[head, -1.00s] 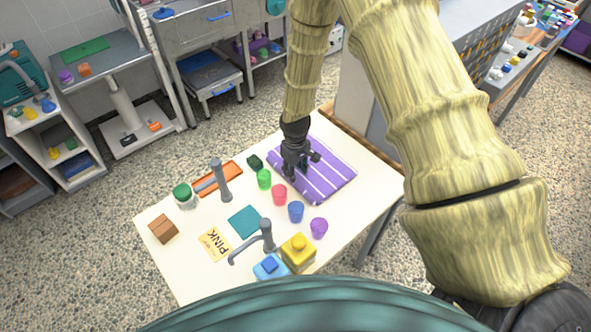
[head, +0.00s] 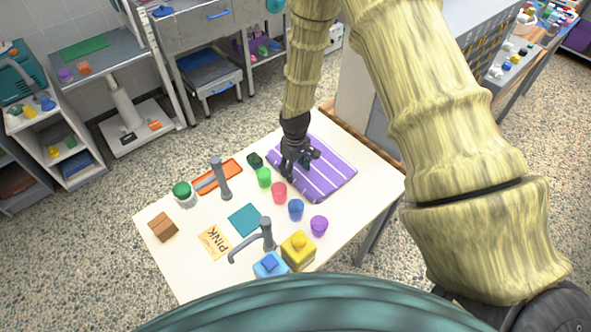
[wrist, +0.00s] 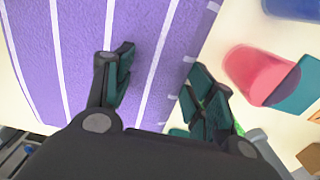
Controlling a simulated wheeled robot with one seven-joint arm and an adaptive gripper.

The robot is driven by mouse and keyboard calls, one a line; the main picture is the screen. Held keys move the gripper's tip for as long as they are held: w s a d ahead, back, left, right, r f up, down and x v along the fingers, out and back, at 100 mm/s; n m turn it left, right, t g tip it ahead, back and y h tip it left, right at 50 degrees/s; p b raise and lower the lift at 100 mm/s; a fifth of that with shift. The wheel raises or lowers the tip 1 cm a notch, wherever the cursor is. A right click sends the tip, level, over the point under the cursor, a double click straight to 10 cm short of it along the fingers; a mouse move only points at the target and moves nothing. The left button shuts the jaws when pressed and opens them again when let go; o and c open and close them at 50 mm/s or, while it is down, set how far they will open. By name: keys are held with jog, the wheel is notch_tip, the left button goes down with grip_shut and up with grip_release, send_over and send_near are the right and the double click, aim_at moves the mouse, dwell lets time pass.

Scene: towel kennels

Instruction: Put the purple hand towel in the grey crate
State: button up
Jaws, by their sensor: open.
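The purple hand towel (head: 328,178), with thin white stripes, lies flat on the white table at its far right part. It fills much of the wrist view (wrist: 75,70). My gripper (head: 299,167) is over the towel's left part. In the wrist view my gripper (wrist: 160,65) is open with nothing between its fingers. One finger is over the towel and the other is by its edge near the pink cup. I cannot tell whether the fingertips touch the cloth. I cannot make out a grey crate with certainty.
Green (head: 264,177), pink (head: 279,193), blue (head: 296,210) and purple (head: 319,226) cups stand close beside the towel. A dark green block (head: 254,160) is near its left corner. Two grey taps (head: 221,180) rise from the white table (head: 180,262). A tall grey-sided unit (head: 470,40) stands behind.

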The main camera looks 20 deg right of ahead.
notch_tip(320, 180, up, 11)
jog(key=b, duration=0.4)
jog(key=shift+s, duration=0.15)
